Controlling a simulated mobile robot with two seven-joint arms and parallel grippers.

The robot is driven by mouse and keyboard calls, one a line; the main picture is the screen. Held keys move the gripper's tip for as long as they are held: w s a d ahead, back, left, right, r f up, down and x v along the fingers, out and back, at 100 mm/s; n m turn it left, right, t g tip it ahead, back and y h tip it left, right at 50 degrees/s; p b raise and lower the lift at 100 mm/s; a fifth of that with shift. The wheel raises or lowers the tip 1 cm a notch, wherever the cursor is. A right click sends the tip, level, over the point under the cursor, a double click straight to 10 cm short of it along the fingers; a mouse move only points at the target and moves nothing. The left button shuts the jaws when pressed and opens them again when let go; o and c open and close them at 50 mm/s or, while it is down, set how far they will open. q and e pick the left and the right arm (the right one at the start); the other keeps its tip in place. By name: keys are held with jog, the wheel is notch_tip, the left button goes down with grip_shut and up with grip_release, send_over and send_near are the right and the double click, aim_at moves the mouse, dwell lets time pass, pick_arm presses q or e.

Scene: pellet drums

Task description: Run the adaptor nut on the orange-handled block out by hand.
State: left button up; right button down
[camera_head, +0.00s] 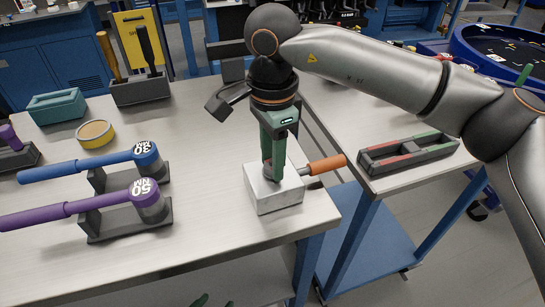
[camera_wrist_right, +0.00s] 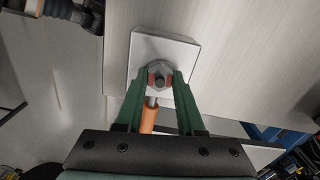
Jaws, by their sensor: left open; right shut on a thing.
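The white-grey block (camera_head: 274,195) with the orange handle (camera_head: 327,164) sits near the bench's front right corner, its handle pointing right. My right gripper (camera_head: 272,174) reaches down onto it from above. In the right wrist view, the adaptor nut (camera_wrist_right: 159,73) is a grey hex on the block's top face (camera_wrist_right: 145,45), between the green fingertips. The gripper is shut on it. The orange handle (camera_wrist_right: 148,119) shows between the fingers.
Blue (camera_head: 146,153) and purple (camera_head: 145,192) torque wrenches rest on stands at the left. A yellow-topped tin (camera_head: 95,133), a teal box (camera_head: 57,106) and a tool holder (camera_head: 140,90) stand behind. A red-green tray (camera_head: 408,153) lies on the right bench.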

pick_arm(q)
jog(key=shift+f, duration=0.1)
pick_arm(e)
jog(key=shift+s+f+n, duration=0.1)
jog(key=shift+f+n, duration=0.15)
jog(key=shift+n, duration=0.35)
jog(key=c, duration=1)
grip_release()
jog(key=o, duration=0.5)
jog(key=shift+r, duration=0.15)
pick_arm(q)
jog(key=shift+s+f, duration=0.1)
jog(key=shift+s, duration=0.1)
jog(key=shift+a+r+p, duration=0.3)
jog(key=shift+r+p, duration=0.05)
jog(key=shift+p, duration=0.3)
pick_arm(e)
jog(key=shift+r, duration=6.25)
pick_arm(q)
jog(key=shift+s, duration=0.1)
